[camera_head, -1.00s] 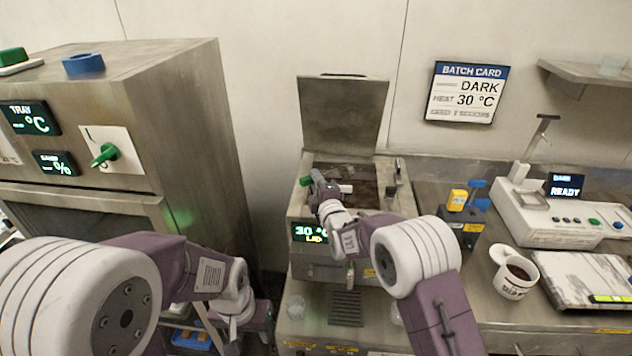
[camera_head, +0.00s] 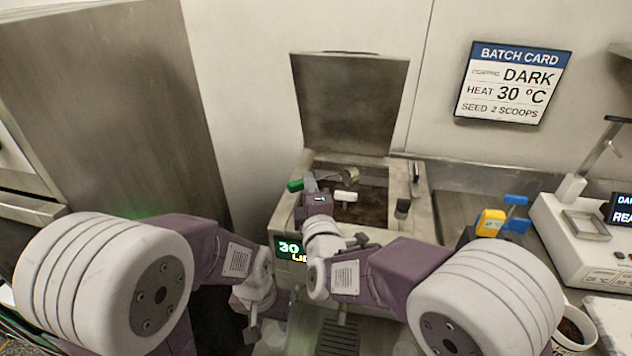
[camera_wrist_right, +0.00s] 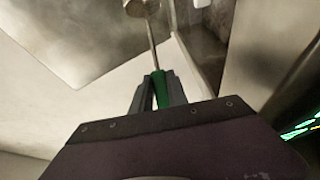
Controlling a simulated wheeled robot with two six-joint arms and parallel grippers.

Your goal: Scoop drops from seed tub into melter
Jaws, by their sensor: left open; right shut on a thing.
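My right gripper (camera_head: 308,184) is shut on the green handle (camera_head: 294,186) of a metal scoop, above the melter's (camera_head: 428,205) open tank. The scoop's metal bowl (camera_head: 347,175) is over the dark tank, apparently tilted; its contents cannot be made out. In the right wrist view, the green handle (camera_wrist_right: 161,90) sits between the fingers and the bowl (camera_wrist_right: 141,7) is at the top edge. The seed tub (camera_head: 574,335), white with dark drops, is partly cut off at lower right. My left gripper (camera_head: 252,325) is open and empty, low in front of the melter's left side.
The melter's lid (camera_head: 350,105) stands raised. The batch card (camera_head: 512,83) reads DARK, HEAT 30 °C, SEED 2 SCOOPS. A yellow and blue item (camera_head: 492,222) stands right of the melter, and a white device (camera_head: 585,250) is beyond it. A large steel cabinet (camera_head: 130,110) is on the left.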

